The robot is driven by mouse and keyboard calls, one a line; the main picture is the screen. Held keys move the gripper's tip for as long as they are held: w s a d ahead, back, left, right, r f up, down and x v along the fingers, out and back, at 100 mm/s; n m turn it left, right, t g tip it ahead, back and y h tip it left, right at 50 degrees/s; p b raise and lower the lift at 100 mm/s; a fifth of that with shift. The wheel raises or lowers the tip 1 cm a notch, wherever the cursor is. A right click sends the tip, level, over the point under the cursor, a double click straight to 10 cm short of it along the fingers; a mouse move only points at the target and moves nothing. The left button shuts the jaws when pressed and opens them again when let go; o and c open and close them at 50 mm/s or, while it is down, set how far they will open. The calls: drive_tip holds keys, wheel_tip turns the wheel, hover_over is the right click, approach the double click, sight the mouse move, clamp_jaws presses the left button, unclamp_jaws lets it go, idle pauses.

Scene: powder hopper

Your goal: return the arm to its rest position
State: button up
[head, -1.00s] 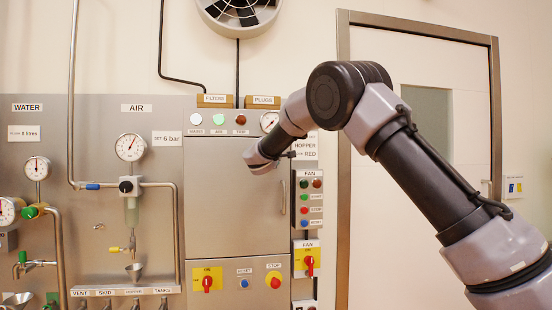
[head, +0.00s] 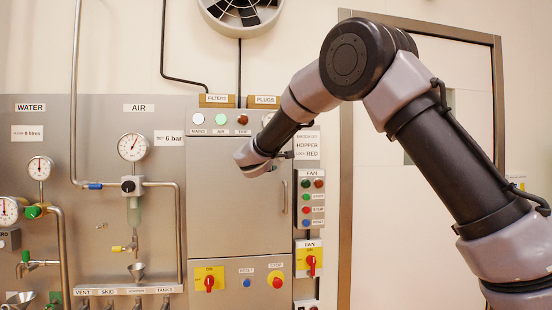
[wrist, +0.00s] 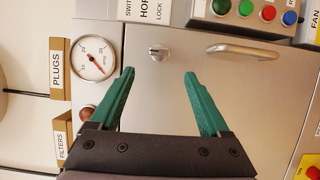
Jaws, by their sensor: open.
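My gripper (wrist: 158,88) shows in the wrist view with its two green fingers spread apart and nothing between them. It faces the upper part of the steel cabinet door (wrist: 235,80), near a small round lock (wrist: 158,52) and a bar handle (wrist: 248,50). In the head view my arm reaches in from the right, bends at a high elbow and ends in front of the cabinet (head: 232,210). The fingers are mostly hidden there behind the wrist. I cannot tell the exact gap to the door.
A fan button panel (head: 312,198) and a red rotary switch (head: 311,262) are right of the cabinet. Pipes, valves and an air gauge (head: 132,147) are left. A framed door (head: 385,240) stands behind my arm.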

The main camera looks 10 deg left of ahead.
drive_tip(key=shift+s+a, duration=0.1)
drive_tip(key=shift+s, duration=1)
drive_tip(key=d+m+g+h, duration=0.3)
drive_tip(key=d+m, duration=0.2)
drive_tip(key=d, duration=1)
drive_tip(key=s+d+f+m+g, duration=0.2)
drive_tip(key=s+d+m+g, duration=0.2)
drive_tip(key=s+d, duration=0.45)
drive_tip(key=s+d+f+m+g, duration=0.25)
drive_tip(key=s+d, duration=0.25)
drive_tip(key=d, duration=0.7)
drive_tip(key=s+f+m+y, duration=0.2)
drive_tip(key=s+m+y, duration=0.1)
drive_tip(key=s, duration=0.9)
drive_tip(key=s+f+m+g+y, duration=0.1)
drive_tip(key=s+f+m+y, duration=0.1)
drive_tip(key=s+m, duration=0.4)
drive_tip(key=s+y, duration=0.1)
drive_tip(key=s, duration=0.4)
drive_tip(key=shift+s+y, duration=0.35)
drive_tip(key=shift+y, duration=0.05)
